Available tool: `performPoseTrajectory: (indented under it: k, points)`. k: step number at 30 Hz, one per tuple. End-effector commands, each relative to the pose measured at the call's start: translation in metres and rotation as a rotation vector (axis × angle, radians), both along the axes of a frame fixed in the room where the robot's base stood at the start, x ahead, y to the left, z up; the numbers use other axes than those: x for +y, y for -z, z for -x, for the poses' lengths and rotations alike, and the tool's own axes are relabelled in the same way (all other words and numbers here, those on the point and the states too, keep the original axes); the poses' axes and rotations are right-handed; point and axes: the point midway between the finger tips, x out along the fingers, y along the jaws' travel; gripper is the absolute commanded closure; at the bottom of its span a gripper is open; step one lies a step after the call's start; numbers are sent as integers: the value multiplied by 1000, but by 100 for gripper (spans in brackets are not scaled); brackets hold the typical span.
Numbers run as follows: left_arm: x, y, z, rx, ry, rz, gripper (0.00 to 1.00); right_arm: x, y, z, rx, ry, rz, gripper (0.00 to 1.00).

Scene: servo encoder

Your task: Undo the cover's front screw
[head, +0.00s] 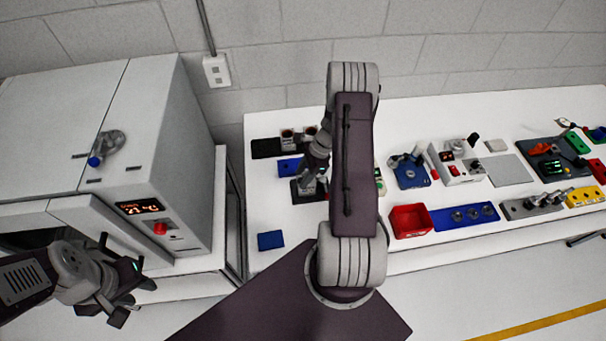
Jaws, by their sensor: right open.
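My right gripper (310,184) is open, low over a small dark fixture (299,193) on the white table. My own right arm and gripper hide most of the fixture. I cannot make out the cover or its front screw, and I cannot tell whether the fingers touch anything. My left gripper (122,292) hangs at the lower left, away from the table, in front of the white oven-like cabinet. Its fingers are too dark and angled to show whether they are open.
A blue block (288,168) and a black holder (266,148) stand behind the fixture. A blue pad (270,240) lies front left. A red bin (410,221) and blue tray (440,218) are to the right. The white cabinet (150,160) stands left. Bare table surrounds the pad.

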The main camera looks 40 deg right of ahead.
Motion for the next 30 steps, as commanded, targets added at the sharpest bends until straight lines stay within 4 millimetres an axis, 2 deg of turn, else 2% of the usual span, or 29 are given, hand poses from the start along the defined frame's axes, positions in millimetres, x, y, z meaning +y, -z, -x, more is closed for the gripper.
performPoseTrajectory:
  k: [2,5,6,7,19,30]
  points:
    - [0,0,0,0,0,0,64,0,0,0,0,0,0,59]
    - [0,0,0,0,0,0,64,0,0,0,0,-1,0,84]
    - [0,0,0,0,0,0,64,0,0,0,0,-1,0,95]
    - [0,0,0,0,0,0,64,0,0,0,0,-1,0,100]
    - [0,2,0,0,0,0,64,-1,0,-1,-1,-57,2,100]
    - [0,13,0,0,0,0,64,-1,2,-4,-1,-344,2,100]
